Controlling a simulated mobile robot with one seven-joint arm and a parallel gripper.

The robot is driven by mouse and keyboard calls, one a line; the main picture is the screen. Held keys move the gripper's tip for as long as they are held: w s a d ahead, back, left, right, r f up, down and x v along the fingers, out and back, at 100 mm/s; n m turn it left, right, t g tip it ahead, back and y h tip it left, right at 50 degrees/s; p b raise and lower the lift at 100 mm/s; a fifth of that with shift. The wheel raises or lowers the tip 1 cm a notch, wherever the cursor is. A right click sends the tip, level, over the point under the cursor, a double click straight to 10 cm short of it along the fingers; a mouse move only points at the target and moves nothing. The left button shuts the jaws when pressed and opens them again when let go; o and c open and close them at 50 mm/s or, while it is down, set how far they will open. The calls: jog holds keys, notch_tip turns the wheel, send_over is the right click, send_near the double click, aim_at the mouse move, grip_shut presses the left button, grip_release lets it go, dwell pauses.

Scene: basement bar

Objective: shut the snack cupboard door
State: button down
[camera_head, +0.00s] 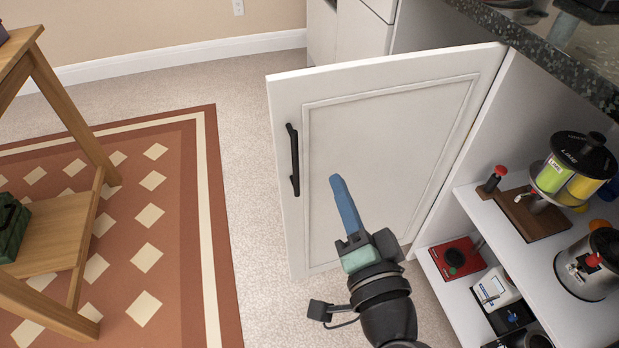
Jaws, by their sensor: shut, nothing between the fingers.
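The snack cupboard door (390,125) is a white panelled door with a black vertical handle (293,160) near its left edge. It stands wide open, hinged at its right side on the white cupboard (497,105). My gripper (337,181) is shut and empty, its blue fingers pointing up in the picture. It is in front of the door's panel, to the right of the handle. I cannot tell whether the fingertips touch the door. The lower right part of the door is partly hidden behind my gripper and wrist.
The open cupboard's shelves hold a canister carousel (573,165), a wooden board (522,215), a metal pot (592,265) and a red box (457,258). A dark countertop (550,45) is above. A wooden stool (60,222) stands on a patterned rug at left. Carpet between is clear.

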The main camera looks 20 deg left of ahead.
jog(key=s+f+m+g+y, duration=0.1)
jog(key=s+f+m, duration=0.4)
jog(key=s+f, duration=0.3)
jog(key=b, duration=0.1)
send_near(298, 184)
jog(key=x, duration=0.7)
